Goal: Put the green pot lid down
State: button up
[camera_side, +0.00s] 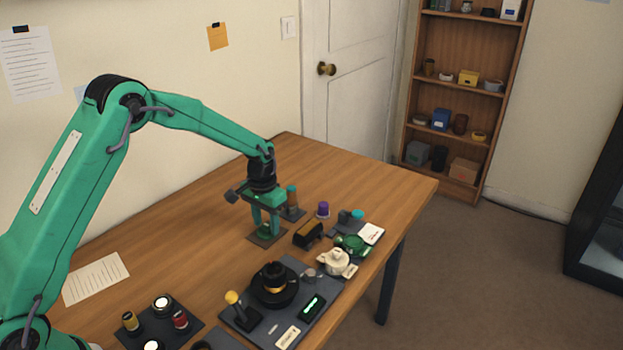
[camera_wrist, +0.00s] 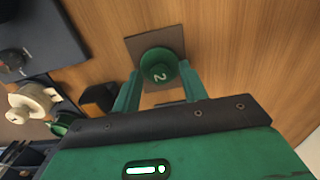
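The green pot lid (camera_wrist: 158,66), a round green piece with a pale "2" on it, shows in the wrist view between the fingertips of my gripper (camera_wrist: 160,72). Both fingers meet its sides, so my gripper looks shut on it. Behind it lies a dark square mat (camera_wrist: 136,45) on the wooden table. In the side view my gripper (camera_side: 266,224) points down over this mat (camera_side: 258,241). The lid is at the mat or just above it; I cannot tell whether they touch. The fingers partly hide the lid there.
A black block (camera_side: 308,234) stands close to the right of the mat. A cream round part (camera_side: 337,262) and a green part (camera_side: 352,244) lie farther right. A purple-topped piece (camera_side: 322,209) stands behind. A dark panel (camera_side: 252,316) lies in front. The table left of the mat is clear.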

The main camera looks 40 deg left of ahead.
aim_at(265, 226)
jog(key=shift+r, duration=0.15)
notch_tip(265, 226, up, 12)
dwell(0.8)
dwell(0.5)
jog(key=s+r+t, duration=0.3)
jog(key=s+r, duration=0.9)
jog(key=s, duration=0.2)
jog(key=s+d+f+t, duration=0.1)
jog(key=s+t, duration=0.1)
jog(key=s, duration=1.4)
jog(key=shift+s+d+f+t, duration=0.15)
jog(key=shift+s+d+t, duration=0.1)
jog(key=shift+s+t, duration=0.05)
